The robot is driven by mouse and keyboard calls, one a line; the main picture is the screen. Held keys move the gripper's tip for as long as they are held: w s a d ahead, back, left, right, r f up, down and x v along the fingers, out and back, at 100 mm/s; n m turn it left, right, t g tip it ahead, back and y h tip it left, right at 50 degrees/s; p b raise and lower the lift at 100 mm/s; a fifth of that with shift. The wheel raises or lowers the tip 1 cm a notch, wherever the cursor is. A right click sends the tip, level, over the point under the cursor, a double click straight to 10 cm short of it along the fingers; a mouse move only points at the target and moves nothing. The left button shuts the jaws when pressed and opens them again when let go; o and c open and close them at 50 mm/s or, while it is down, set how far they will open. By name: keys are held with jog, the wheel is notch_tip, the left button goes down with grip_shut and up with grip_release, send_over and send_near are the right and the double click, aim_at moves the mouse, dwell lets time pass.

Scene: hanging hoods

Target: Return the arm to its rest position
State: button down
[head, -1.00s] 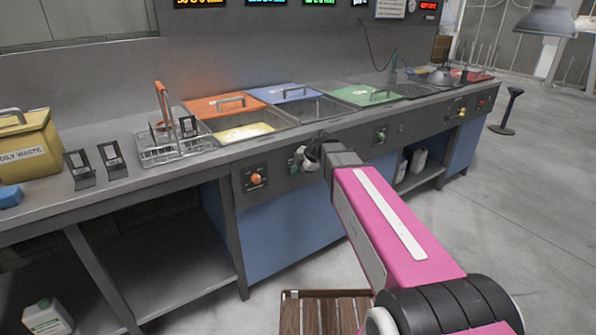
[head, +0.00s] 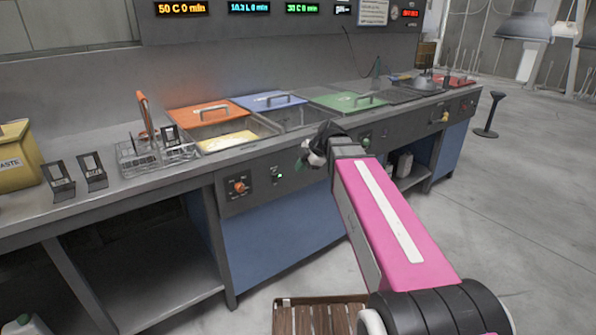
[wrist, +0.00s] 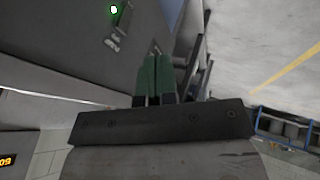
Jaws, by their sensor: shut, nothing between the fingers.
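My pink arm (head: 395,225) reaches forward from the lower right of the head view, its far end in front of the bench. My gripper shows in the wrist view (wrist: 154,75) as two green fingers side by side, shut with nothing between them. In the head view the fingers are mostly hidden by the wrist. The gripper is in the air beside the bench front, and nothing is seen touching it.
The bench (head: 100,205) holds tanks with an orange lid (head: 208,112), a blue lid (head: 272,102) and a green lid (head: 350,102). A wire basket (head: 152,156) stands left of them. A slatted wooden platform (head: 315,316) lies below. Open floor extends right.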

jog(key=s+d+f+m+h, duration=0.2)
jog(key=s+d+f+m, duration=0.2)
jog(key=f+m, duration=0.3)
jog(key=s+d+f+m+g+h, duration=0.1)
jog(key=s+d+f+m+h, duration=0.1)
jog(key=s+d+f+m, duration=0.3)
jog(key=s+d+f+m+g+h, duration=0.1)
jog(key=s+d+f+m, duration=0.4)
jog(key=f+m, duration=0.5)
jog(key=shift+f+m+h, duration=0.15)
jog(key=shift+m+h, duration=0.65)
jog(key=shift+a, duration=0.1)
